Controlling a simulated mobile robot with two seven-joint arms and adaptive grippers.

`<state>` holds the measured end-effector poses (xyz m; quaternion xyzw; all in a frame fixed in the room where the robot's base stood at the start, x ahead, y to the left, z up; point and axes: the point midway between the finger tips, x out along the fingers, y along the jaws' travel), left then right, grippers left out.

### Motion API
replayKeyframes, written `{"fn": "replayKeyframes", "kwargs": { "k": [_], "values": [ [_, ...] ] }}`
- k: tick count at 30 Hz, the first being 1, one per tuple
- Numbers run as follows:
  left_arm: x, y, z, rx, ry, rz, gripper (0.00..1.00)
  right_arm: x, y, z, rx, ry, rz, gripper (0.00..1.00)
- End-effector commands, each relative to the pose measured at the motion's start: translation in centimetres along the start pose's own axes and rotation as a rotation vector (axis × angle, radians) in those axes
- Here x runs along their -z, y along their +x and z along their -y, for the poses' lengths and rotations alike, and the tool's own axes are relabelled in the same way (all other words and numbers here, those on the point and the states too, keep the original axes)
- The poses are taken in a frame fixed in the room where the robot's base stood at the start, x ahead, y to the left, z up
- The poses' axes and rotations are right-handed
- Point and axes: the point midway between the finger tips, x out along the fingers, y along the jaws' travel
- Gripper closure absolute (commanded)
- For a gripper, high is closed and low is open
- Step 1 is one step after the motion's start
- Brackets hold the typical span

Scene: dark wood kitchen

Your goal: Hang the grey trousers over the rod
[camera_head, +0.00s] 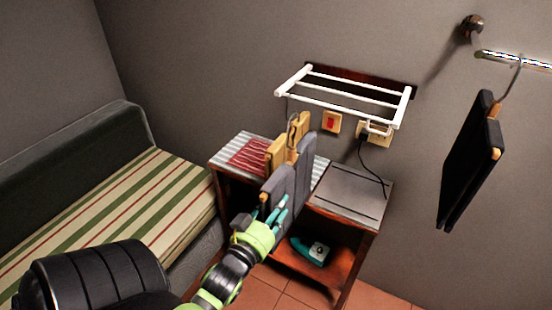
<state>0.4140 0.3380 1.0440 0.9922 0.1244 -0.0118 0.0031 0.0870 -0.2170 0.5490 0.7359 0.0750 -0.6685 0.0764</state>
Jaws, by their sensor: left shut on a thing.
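The grey trousers (300,172) hang folded, upright, in front of the low cabinet in the middle of the view. A wooden hanger (297,135) with a metal hook shows at their top. My left gripper (270,212) is shut on the trousers near their lower left edge; its fingers hide part of the cloth. The metal rod (515,60) sticks out at the upper right, well apart from the grey trousers. A white wall rack (350,106) with several bars is above and behind the trousers. My right gripper is not in view.
Dark trousers (466,165) hang on a hanger from the metal rod. The wooden cabinet (345,262) has a striped top with a red cloth (249,156), and a teal iron (311,250) on its shelf. A striped bench (110,215) is at left. A cable runs from the wall socket (374,135).

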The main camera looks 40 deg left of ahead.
Motion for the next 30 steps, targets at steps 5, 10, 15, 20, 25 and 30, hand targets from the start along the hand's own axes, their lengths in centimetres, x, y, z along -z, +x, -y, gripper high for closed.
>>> {"fn": "replayKeyframes", "kwargs": {
  "k": [5, 10, 15, 20, 25, 30],
  "values": [
    [0.2, 1.1, -0.1, -0.003, 0.001, -0.010, 1.00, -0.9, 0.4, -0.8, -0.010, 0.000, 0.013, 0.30],
    [0.2, 2.5, -0.1, -0.002, 0.002, -0.009, 1.00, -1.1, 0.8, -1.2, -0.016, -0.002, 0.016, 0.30],
    [0.2, 3.8, -0.1, -0.003, 0.003, -0.010, 1.00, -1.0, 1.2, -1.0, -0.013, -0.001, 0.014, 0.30],
    [0.3, 5.0, -0.2, -0.003, 0.003, -0.009, 1.00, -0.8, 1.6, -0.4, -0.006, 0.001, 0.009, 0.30],
    [0.3, 6.4, -0.2, -0.003, 0.003, -0.009, 1.00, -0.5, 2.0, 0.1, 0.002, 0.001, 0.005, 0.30],
    [0.3, 7.7, -0.2, -0.003, 0.002, -0.009, 1.00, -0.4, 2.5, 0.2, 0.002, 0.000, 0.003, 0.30]
  ]
}}
